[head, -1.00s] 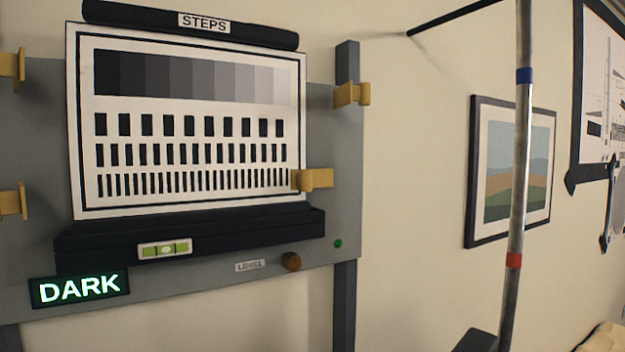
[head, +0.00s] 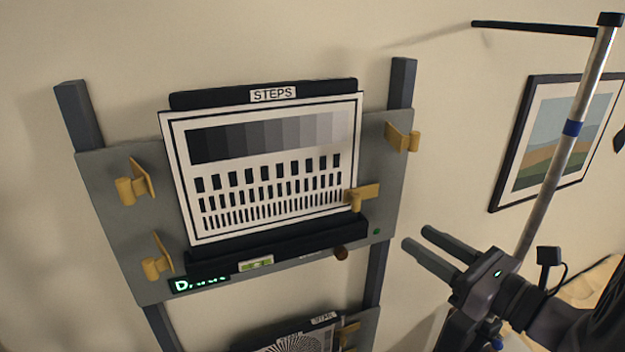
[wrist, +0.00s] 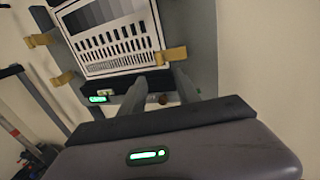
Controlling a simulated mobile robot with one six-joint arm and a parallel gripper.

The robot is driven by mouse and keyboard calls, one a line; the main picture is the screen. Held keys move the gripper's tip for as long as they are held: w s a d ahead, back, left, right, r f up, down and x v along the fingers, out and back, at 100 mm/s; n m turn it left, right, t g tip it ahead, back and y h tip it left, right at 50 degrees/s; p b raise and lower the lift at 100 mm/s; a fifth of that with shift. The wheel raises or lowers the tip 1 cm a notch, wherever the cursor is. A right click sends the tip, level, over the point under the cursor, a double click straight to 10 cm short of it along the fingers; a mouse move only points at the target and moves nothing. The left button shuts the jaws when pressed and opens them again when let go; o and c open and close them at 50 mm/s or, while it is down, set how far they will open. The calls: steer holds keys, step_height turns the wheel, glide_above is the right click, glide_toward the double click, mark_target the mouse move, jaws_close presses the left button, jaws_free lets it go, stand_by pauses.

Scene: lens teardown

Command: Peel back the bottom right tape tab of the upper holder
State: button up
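The upper holder is a grey plate (head: 115,210) bearing a white test chart (head: 265,165) labelled STEPS. Its bottom right tape tab (head: 362,194), tan, lies across the chart's right edge; it also shows in the wrist view (wrist: 172,56). The upper right tab (head: 403,138), upper left tab (head: 135,183) and lower left tab (head: 157,258) stand clear of the chart. My gripper (head: 418,238) is right of and below the bottom right tab, apart from it. Its two fingers are spread with nothing between them; in the wrist view my gripper (wrist: 157,80) points toward the chart.
A dark ledge (head: 280,246) with a green level sits under the chart, beside a brown knob (head: 341,254). A lit sign (head: 200,284) is at lower left. A second holder (head: 365,335) is below. A metal pole (head: 560,160) and framed picture (head: 550,130) are at right.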

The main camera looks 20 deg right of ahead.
mark_target(359, 203)
steer(key=p+x, duration=0.3)
steer(key=x, duration=1.2)
steer(key=shift+s+a, duration=0.1)
steer(key=shift+a, duration=0.05)
jaws_close()
stand_by(0.5)
